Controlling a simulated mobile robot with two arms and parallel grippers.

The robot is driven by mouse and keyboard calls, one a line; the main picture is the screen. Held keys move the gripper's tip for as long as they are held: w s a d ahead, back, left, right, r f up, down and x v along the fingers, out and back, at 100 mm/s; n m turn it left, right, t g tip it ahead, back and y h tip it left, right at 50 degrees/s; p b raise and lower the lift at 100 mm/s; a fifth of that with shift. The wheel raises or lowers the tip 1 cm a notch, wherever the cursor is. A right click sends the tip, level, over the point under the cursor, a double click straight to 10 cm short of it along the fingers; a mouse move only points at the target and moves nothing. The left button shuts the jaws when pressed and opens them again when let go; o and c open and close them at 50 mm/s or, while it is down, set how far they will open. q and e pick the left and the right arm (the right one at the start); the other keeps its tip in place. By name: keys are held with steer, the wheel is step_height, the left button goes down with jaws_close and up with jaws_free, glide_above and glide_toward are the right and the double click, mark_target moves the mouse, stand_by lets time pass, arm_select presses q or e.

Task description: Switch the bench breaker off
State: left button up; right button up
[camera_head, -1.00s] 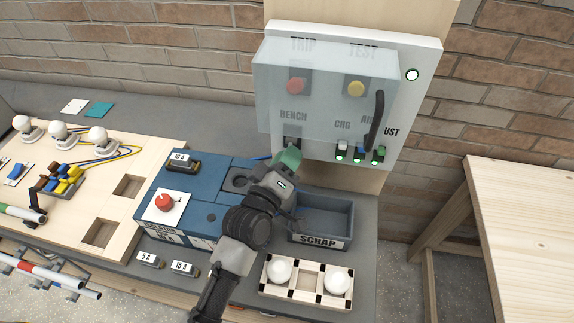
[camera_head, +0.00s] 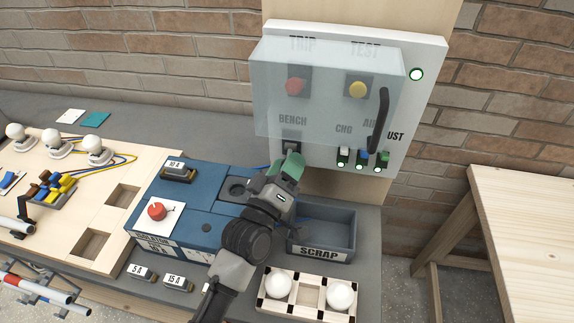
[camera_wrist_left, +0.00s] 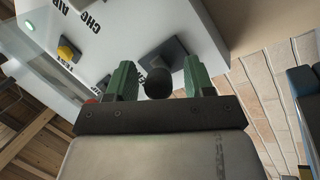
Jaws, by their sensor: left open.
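The bench breaker (camera_head: 291,147) is a dark switch under the BENCH label on the white wall panel (camera_head: 425,110). In the wrist view, its round black knob (camera_wrist_left: 158,84) stands out from a dark square plate. My left gripper (camera_head: 290,168) is just below the breaker in the head view, partly covering its lower end. In the wrist view, my left gripper (camera_wrist_left: 160,76) has its two green fingers apart, one on each side of the knob, with visible gaps. Whether the knob is up or down is hard to tell. My right gripper is not in view.
A clear cover (camera_head: 330,62) with a black handle (camera_head: 380,120) hangs over the red and yellow buttons. Several small breakers (camera_head: 362,158) with green lights sit right of the bench breaker. Below are a SCRAP bin (camera_head: 320,252) and a blue box (camera_head: 190,215).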

arm_select(q)
steer(key=shift+s+a+f, duration=0.15)
steer(key=shift+s, duration=0.05)
steer(key=s+a+b, duration=0.3)
steer(key=s+a, duration=0.2)
steer(key=s, duration=0.6)
steer(key=shift+s+a, duration=0.2)
steer(key=shift+a, duration=0.2)
